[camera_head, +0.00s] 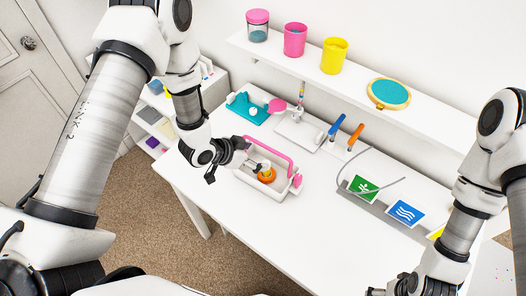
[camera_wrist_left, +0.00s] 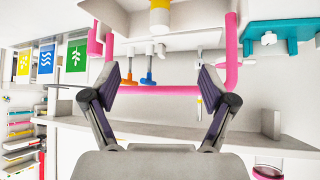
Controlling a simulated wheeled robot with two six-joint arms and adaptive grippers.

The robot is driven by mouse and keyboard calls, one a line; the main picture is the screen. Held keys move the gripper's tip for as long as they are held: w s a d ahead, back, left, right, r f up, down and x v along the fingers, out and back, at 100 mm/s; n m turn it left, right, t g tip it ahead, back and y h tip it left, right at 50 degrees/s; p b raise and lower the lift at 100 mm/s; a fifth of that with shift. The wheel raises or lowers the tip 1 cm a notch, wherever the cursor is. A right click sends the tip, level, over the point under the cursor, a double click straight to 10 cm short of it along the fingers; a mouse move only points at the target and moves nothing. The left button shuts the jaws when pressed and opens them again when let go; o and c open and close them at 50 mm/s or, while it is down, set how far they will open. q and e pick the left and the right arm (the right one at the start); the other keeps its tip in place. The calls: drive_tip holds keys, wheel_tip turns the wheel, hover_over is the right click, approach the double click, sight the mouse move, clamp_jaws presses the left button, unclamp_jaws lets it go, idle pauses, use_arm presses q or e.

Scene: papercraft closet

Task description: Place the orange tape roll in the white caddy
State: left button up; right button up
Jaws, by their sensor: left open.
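The white caddy (camera_head: 247,181) with a pink handle (camera_head: 270,152) stands on the white table near its left edge. The orange tape roll (camera_head: 267,176) shows inside the caddy, low against the tray, with a small yellowish item close to it. My left gripper (camera_head: 226,168) is at the caddy's left end, beside the handle, and holds nothing. In the left wrist view my left gripper (camera_wrist_left: 161,88) has its fingers spread wide, with the pink handle (camera_wrist_left: 165,90) behind them. My right gripper (camera_head: 378,291) is only partly in view at the bottom edge.
A teal holder (camera_head: 247,108) and a white stand (camera_head: 297,130) are behind the caddy. Orange and blue tools (camera_head: 355,135), a green card (camera_head: 362,188) and a blue card (camera_head: 404,213) are to the right. A wall shelf (camera_head: 350,80) holds jars. The front table is clear.

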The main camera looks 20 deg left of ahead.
use_arm(q)
drive_tip(key=p+v, duration=0.3)
drive_tip(key=v, duration=0.4)
drive_tip(key=shift+a, duration=0.15)
use_arm(e)
wheel_tip(320, 180, up, 5)
drive_tip(key=shift+s+f, duration=0.1)
drive_tip(key=shift+f, duration=0.1)
use_arm(q)
drive_tip(key=s+a+f+n+g+y, duration=0.1)
drive_tip(key=s+f+n+g+y, duration=0.1)
drive_tip(key=s, duration=0.5)
drive_tip(key=s+a+f+n+g+y, duration=0.1)
drive_tip(key=s+a+f+n+g, duration=0.1)
drive_tip(key=s, duration=0.6)
drive_tip(key=s+a+f+n+g+y, duration=0.1)
drive_tip(key=s+f+n+g+y, duration=0.1)
drive_tip(key=s, duration=0.5)
wheel_tip(320, 180, down, 3)
drive_tip(key=shift+s+a+f+n+g+y, duration=0.1)
drive_tip(key=shift+s+a+n+g+y, duration=0.3)
drive_tip(key=shift+n, duration=0.7)
drive_tip(key=shift+w+d, duration=0.1)
drive_tip(key=shift+w, duration=0.15)
use_arm(e)
drive_tip(key=shift+a, duration=0.1)
